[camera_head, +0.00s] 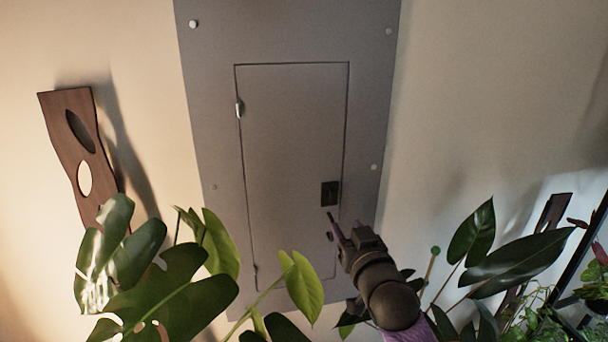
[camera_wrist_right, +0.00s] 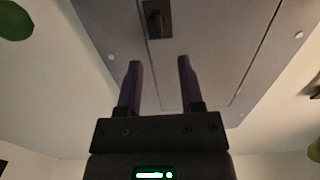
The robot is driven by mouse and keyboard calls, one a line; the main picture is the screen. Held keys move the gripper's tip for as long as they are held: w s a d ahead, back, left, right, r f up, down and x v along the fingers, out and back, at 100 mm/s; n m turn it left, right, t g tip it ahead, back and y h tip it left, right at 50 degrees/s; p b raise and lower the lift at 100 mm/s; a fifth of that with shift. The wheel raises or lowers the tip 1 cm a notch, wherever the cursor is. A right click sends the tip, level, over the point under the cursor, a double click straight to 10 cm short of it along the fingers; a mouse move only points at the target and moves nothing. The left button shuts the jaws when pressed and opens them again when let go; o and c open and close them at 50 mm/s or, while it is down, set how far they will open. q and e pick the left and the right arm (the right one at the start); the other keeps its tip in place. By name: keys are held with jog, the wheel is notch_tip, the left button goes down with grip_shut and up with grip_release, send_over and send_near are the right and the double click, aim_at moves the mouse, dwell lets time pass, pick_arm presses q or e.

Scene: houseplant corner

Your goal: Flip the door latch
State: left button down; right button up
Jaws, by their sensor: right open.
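A grey metal panel door (camera_head: 290,150) is set in a grey frame on the wall and looks shut. Its small dark latch (camera_head: 330,194) is near the door's right edge, at lower right. The latch also shows as a dark recessed piece at the top of the right wrist view (camera_wrist_right: 157,18). My right gripper (camera_head: 342,222) comes up from below, with its fingertips just under the latch in the picture. In the wrist view the two fingers (camera_wrist_right: 160,65) are apart, with nothing between them and the latch beyond their tips. My left gripper is not in view.
Broad green leaves (camera_head: 165,290) cover the lower left, partly in front of the panel. More leaves (camera_head: 490,250) stand right of my right arm. A dark wooden piece with holes (camera_head: 75,130) is on the left wall. The space before the upper door is clear.

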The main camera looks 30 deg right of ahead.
aim_at(333, 200)
jog(key=x, duration=0.9)
jog(key=shift+d+r, duration=0.1)
jog(key=shift+r, duration=0.05)
grip_shut()
